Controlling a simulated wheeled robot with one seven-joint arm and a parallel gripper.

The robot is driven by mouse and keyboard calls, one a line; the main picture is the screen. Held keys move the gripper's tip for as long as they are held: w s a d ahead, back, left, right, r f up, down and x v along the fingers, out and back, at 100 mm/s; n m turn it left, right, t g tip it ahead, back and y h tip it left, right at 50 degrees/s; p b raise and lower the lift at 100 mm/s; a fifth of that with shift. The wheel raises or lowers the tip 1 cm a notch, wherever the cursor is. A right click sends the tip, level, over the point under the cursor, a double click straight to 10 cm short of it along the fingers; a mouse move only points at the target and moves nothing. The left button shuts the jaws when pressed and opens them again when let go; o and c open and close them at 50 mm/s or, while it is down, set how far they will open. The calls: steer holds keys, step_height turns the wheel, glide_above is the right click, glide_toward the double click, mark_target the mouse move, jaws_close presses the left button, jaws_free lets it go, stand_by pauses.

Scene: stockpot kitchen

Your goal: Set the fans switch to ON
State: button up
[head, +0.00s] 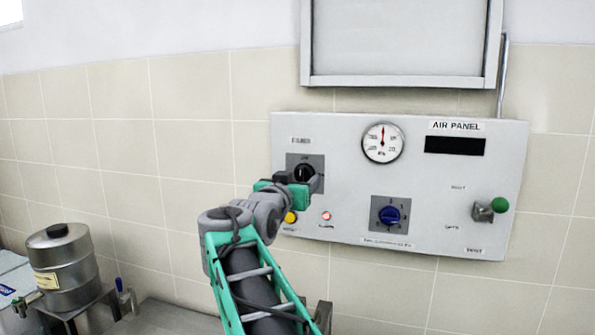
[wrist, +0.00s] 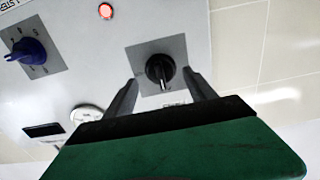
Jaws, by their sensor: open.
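The black rotary switch (head: 304,173) sits on a dark grey plate at the upper left of the air panel (head: 350,185). The label above it is blurred but looks like FANS. In the wrist view the switch (wrist: 160,70) shows on its grey square plate, its grip bar close to upright in the picture. My gripper (head: 300,184) is in front of the switch in the head view and hides its lower part. In the wrist view my gripper (wrist: 160,80) is open, one finger on each side of the switch. Contact cannot be told.
A blue knob (head: 389,215), a round gauge (head: 383,142), a green-tipped lever (head: 490,208), a yellow button (head: 290,217) and a lit red lamp (head: 326,216) share the panel. A metal pot (head: 65,268) stands at lower left. A grey cabinet (head: 400,40) hangs above.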

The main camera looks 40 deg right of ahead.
mark_target(300, 178)
steer(key=shift+p+x, duration=0.45)
steer(key=shift+x, duration=1.15)
steer(key=shift+c, duration=0.3)
steer(key=c, duration=1.3)
steer(key=shift+f, duration=0.1)
